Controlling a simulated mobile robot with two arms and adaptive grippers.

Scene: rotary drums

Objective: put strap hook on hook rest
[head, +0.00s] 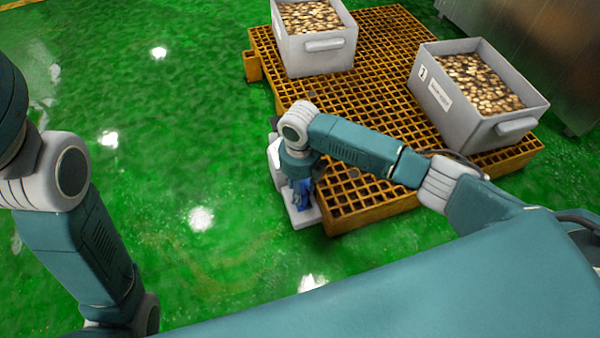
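My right arm reaches in from the right, and its wrist points down at the left edge of the orange platform. My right gripper (301,194) is low at the arm's end, small and mostly hidden by the wrist. Blue parts show there, and I cannot tell whether they are the gripper or a strap hook. A white stand with a flat base (305,218) is directly below and beside the gripper; it may be the hook rest. I cannot make out a separate strap hook. My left arm hangs at the left, and its gripper is out of the picture.
The orange grid platform (385,100) carries two grey crates full of small brownish pieces, one at the back (318,52) and one at the right (455,110). A metal cabinet (535,50) stands at the upper right. The green floor (180,130) to the left is clear.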

